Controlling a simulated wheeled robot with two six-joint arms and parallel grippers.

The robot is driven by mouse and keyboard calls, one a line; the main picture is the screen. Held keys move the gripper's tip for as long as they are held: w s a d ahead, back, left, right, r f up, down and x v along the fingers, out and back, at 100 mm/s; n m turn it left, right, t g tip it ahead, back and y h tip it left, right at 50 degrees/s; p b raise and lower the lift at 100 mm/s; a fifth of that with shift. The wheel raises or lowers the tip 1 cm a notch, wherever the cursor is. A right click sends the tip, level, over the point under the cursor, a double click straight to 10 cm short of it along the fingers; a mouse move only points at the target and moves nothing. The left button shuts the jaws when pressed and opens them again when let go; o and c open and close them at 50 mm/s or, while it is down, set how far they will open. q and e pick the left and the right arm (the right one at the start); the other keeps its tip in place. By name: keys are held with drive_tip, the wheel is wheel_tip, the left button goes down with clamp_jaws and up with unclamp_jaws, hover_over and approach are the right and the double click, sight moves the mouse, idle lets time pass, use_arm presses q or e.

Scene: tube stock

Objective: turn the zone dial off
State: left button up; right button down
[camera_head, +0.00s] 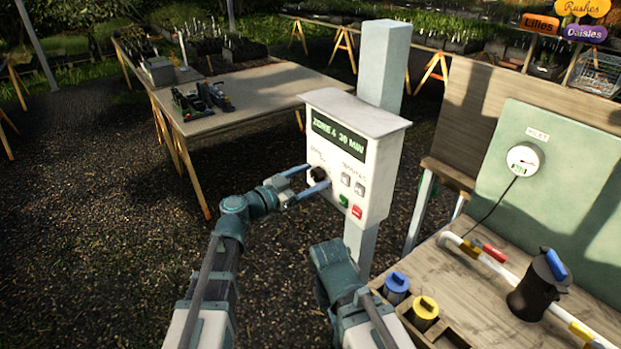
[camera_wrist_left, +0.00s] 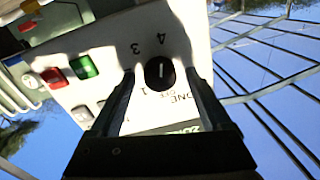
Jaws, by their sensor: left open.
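The zone dial (camera_head: 318,173) is a small black round knob on the white control box (camera_head: 375,155), whose green display reads "ZONE 4 30 MIN". In the left wrist view the dial (camera_wrist_left: 159,72) bears a short white mark lying in line with the 4; numerals 3, 4 and 1 show around it. My left gripper (camera_head: 315,178) is open, with one finger on each side of the dial. In the left wrist view its fingers (camera_wrist_left: 160,77) show gaps to the knob. Of my right arm only teal and white links show; its fingers are not visible.
The box is fixed to a grey post (camera_head: 383,62) and carries grey, green and red buttons. A wooden bench (camera_head: 480,285) with pipes, a black valve body and blue and yellow caps stands at right. A table (camera_head: 270,90) stands behind. Gravel at left is clear.

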use_arm(q)
clamp_jaws()
idle(0.4)
